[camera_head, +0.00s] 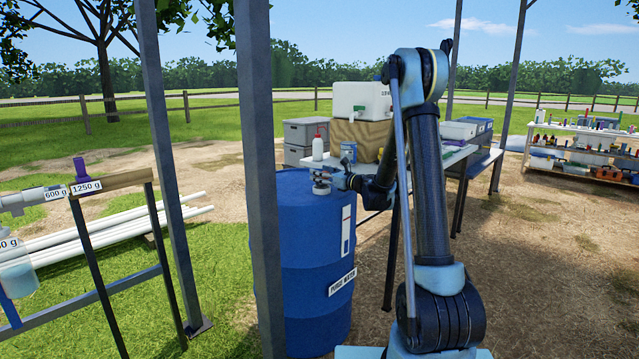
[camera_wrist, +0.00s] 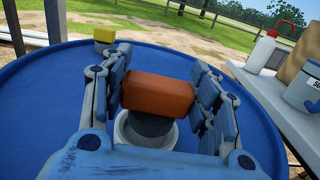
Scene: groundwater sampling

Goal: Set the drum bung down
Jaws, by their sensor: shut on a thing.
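My gripper (camera_wrist: 158,100) is shut on the drum bung, whose orange-brown block (camera_wrist: 157,94) sits between the two finger pads. A dark round part (camera_wrist: 151,125) shows below the block. Under it is a white ring-shaped piece (camera_wrist: 128,137) on the top of the blue drum (camera_wrist: 50,110). I cannot tell whether the dark part touches the white piece. In the head view my gripper (camera_head: 325,177) is low over the top of the drum (camera_head: 305,265), and the white piece (camera_head: 321,188) shows just below it. The bung is too small to make out there.
A small yellow block (camera_wrist: 104,36) stands near the drum's far rim. A table with a white bottle with a red top (camera_head: 318,147) and a can (camera_head: 349,151) is close behind the drum. A grey post (camera_head: 260,180) stands left of the drum.

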